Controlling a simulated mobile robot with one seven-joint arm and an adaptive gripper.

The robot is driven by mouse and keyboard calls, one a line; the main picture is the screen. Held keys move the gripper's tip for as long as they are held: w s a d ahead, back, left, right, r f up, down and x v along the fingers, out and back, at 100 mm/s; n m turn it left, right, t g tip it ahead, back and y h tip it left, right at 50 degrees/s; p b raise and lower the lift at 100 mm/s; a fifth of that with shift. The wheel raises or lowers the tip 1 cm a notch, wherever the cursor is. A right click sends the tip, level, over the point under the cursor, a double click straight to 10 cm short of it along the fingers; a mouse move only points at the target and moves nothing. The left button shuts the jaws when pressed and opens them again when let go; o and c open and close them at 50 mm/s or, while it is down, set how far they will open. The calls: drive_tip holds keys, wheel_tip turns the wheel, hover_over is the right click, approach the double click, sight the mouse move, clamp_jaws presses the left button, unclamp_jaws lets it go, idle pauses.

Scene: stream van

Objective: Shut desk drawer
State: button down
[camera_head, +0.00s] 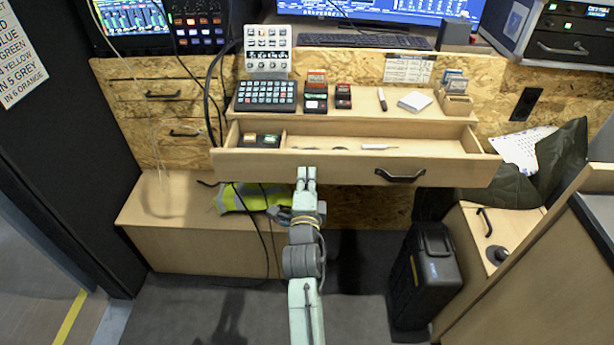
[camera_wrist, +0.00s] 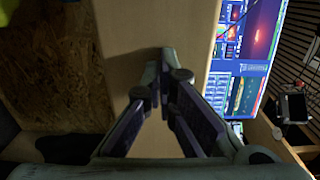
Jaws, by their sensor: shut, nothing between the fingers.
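The wooden desk drawer (camera_head: 335,168) stands open under the desk top, with a dark handle (camera_head: 400,177) on the right part of its front. Inside it are a small dark box with green and orange items at the left and a few small tools. My gripper (camera_head: 307,170) is shut and empty, its tips at the drawer front, left of the handle. In the wrist view my gripper (camera_wrist: 162,78) has its fingertips together in front of the drawer's pale front panel (camera_wrist: 150,25). I cannot tell whether they touch it.
The desk top holds a keypad (camera_head: 265,95), card boxes (camera_head: 316,95) and a wooden card holder (camera_head: 455,98). Below left is a wooden bench (camera_head: 190,225) with a yellow vest (camera_head: 240,198). A black case (camera_head: 425,275) stands at the right on the floor.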

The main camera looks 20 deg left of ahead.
drive_tip(key=b+x, duration=0.6)
drive_tip(key=x, duration=0.9)
drive_tip(key=shift+w+a+f, duration=0.15)
drive_tip(key=shift+w, duration=0.2)
drive_tip(key=shift+r+b, duration=0.25)
drive_tip(key=shift+b, duration=0.05)
drive_tip(key=shift+w+r, duration=0.1)
drive_tip(key=shift+r, duration=0.05)
